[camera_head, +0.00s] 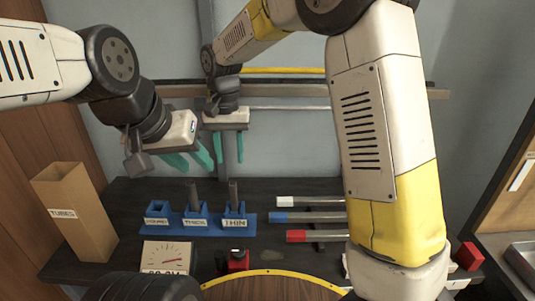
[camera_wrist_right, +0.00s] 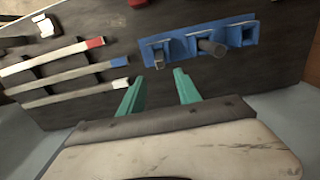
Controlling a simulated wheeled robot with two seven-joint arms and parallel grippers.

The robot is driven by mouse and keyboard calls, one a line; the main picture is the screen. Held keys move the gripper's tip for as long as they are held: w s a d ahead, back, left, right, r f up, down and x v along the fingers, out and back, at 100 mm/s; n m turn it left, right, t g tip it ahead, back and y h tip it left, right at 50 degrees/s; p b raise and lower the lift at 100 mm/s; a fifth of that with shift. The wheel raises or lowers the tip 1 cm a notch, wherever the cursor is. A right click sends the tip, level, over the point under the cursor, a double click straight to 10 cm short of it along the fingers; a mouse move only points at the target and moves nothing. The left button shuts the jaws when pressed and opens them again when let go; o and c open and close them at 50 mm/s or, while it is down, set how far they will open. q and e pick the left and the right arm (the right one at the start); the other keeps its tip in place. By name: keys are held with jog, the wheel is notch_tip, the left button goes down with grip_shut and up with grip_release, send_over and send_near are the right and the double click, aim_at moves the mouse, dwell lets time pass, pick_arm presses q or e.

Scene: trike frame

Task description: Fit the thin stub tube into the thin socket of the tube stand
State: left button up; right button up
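The blue tube stand (camera_head: 180,228) stands on the dark bench, with labelled sockets in a row. A thin dark stub tube (camera_head: 233,193) stands upright in the socket marked THIN, at the right end; its end shows in the wrist view (camera_wrist_right: 159,62). How deep it sits is unclear. A thicker tube (camera_head: 194,194) stands in the THICK socket. The left-end socket (camera_head: 157,208) looks empty. My right gripper (camera_head: 229,160) is open and empty above the thin tube, apart from it; its fingers also show in the wrist view (camera_wrist_right: 160,74). My left gripper (camera_head: 198,167) is open and empty above the stand.
A cardboard box marked TUBES (camera_head: 82,215) stands at left. A dial gauge (camera_head: 167,256) and a red device (camera_head: 237,260) lie in front of the stand. Three rods with white, blue (camera_head: 280,217) and red ends lie to the right. My two grippers are close together.

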jog(key=s+d+r+t+y, duration=0.1)
jog(key=s+d+r, duration=0.2)
jog(key=d, duration=0.3)
jog(key=s+d+r+t+y, duration=0.1)
jog(key=s+d+r+t, duration=0.1)
jog(key=s+d+r, duration=0.35)
jog(key=s+d+r+t, duration=0.1)
jog(key=s+d+r, duration=0.1)
jog(key=d, duration=0.6)
jog(key=s+d+f+t, duration=0.1)
jog(key=s+d+t, duration=0.1)
jog(key=s+d, duration=0.3)
jog(key=s, duration=0.2)
jog(key=shift+s+n, duration=0.3)
jog(key=shift+s, duration=0.05)
